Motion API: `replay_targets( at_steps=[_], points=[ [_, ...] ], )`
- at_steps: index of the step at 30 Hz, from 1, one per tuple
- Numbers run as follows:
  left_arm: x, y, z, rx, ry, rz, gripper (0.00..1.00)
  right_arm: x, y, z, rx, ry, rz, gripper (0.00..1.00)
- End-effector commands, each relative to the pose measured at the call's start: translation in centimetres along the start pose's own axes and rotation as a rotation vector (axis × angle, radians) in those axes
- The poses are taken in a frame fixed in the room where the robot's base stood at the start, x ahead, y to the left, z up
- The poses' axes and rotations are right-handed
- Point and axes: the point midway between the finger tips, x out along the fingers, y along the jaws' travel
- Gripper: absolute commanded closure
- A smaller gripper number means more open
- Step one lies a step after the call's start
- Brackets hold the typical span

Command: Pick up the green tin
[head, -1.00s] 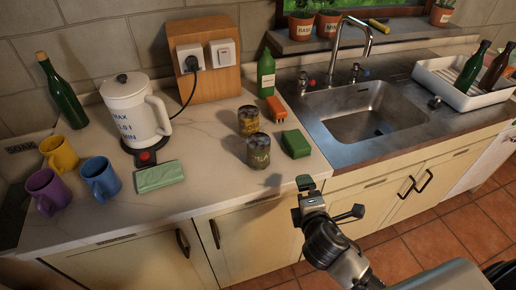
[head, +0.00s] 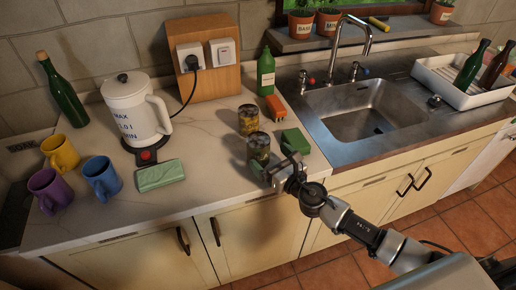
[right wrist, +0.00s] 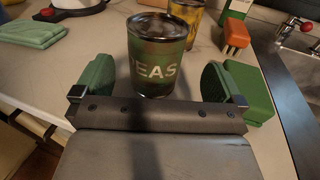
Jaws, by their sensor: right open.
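The green tin, with a label reading "EAS" in the part I can see, stands upright on the worktop. It is at the middle in the head view (head: 258,146) and ahead of my gripper in the right wrist view (right wrist: 160,50). My right gripper (head: 275,162) is open and empty, just in front of the tin. In the right wrist view its two green-padded fingers (right wrist: 158,84) are spread on either side of the tin's near face. My left gripper is not in view.
A yellowish tin (head: 248,119) stands just behind the green one. A green block (head: 296,140) lies close to the right finger, with an orange brush (head: 276,107) behind. A green cloth (head: 160,174) and a kettle (head: 136,112) are left. The sink (head: 365,112) is right.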

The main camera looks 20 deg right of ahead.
Motion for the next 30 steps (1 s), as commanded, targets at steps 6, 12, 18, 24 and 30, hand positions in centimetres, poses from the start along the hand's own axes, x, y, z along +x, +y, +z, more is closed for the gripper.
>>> replay_targets(
  at_steps=[6, 12, 18, 24, 30],
  points=[
    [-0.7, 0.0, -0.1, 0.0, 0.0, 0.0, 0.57, 2.1, 0.3, 0.5, 0.004, -0.002, -0.002, 0.0],
    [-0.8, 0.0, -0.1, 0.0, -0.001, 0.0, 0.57, 5.0, 0.5, 0.3, 0.004, -0.001, -0.003, 0.0],
    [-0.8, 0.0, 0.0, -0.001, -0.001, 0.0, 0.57, 5.7, 0.6, 0.3, 0.004, 0.001, -0.001, 0.0],
    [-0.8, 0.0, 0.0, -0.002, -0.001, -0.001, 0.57, 5.6, 0.5, 0.3, 0.004, 0.001, -0.001, 0.11],
    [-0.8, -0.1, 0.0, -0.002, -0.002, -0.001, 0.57, 5.6, 0.5, 0.3, 0.004, 0.0, -0.001, 0.41]
  ],
)
